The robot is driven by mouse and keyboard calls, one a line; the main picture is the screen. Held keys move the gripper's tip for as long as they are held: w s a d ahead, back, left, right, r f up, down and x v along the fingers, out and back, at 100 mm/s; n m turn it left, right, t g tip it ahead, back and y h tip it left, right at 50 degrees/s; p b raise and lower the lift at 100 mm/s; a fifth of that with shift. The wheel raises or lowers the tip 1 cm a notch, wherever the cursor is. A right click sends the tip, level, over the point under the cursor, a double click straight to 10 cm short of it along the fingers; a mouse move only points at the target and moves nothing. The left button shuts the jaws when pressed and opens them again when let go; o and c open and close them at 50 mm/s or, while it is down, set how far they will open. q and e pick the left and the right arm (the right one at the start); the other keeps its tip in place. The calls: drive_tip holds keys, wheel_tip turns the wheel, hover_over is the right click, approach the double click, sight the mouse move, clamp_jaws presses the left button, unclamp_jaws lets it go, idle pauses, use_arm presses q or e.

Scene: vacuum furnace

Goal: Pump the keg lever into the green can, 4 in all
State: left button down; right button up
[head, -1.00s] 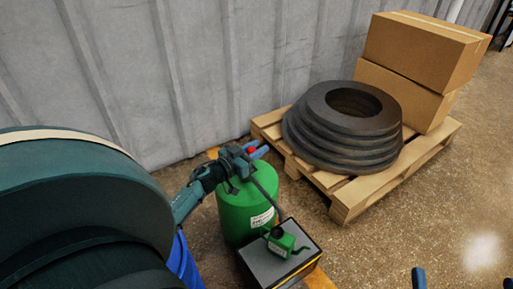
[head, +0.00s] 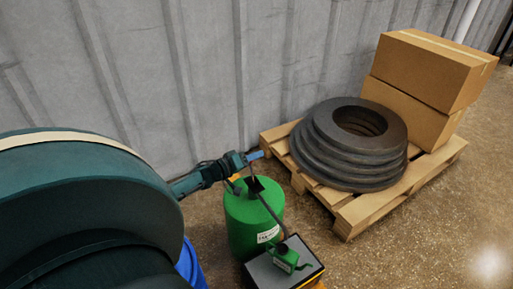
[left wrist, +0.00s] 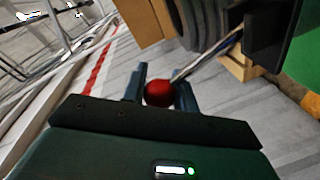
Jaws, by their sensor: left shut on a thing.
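The green keg (head: 240,222) stands upright on the floor near the wall, with a white label and a dark pump head (head: 254,184). A thin dark spout slants from the pump down to the small green can (head: 287,258). The can stands on a grey-topped box (head: 262,272) beside the keg. My left gripper (head: 257,155) is above the keg, reaching in from the left. In the left wrist view its fingers are shut on the lever's red knob (left wrist: 158,93). The head view hides this knob. My right gripper is in neither current view.
A wooden pallet (head: 350,220) to the right carries a stack of dark rings (head: 335,165) and two cardboard boxes (head: 430,65). A grey ribbed wall (head: 230,60) runs behind. A blue drum (head: 188,268) is partly hidden by my arm. Floor at lower right is clear.

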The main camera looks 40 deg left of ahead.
use_arm(q)
drive_tip(key=shift+w+a+f+n+b, duration=0.2)
drive_tip(key=shift+a+f+n+b, duration=0.15)
drive_tip(key=shift+a+b, duration=0.35)
use_arm(e)
drive_tip(key=shift+w+a+r, duration=0.1)
drive_tip(key=shift+w+r, duration=0.05)
use_arm(q)
drive_tip(key=shift+a+f, duration=0.1)
drive_tip(key=c, duration=1.1)
unclamp_jaws()
drive_tip(key=p+v, duration=0.6)
drive_tip(key=v, duration=0.7)
use_arm(e)
drive_tip(key=d+m+g+h, duration=0.1)
drive_tip(key=g+h, duration=0.1)
drive_tip(key=shift+d+f+m+h, duration=0.25)
drive_tip(key=shift+d+m+h, duration=0.15)
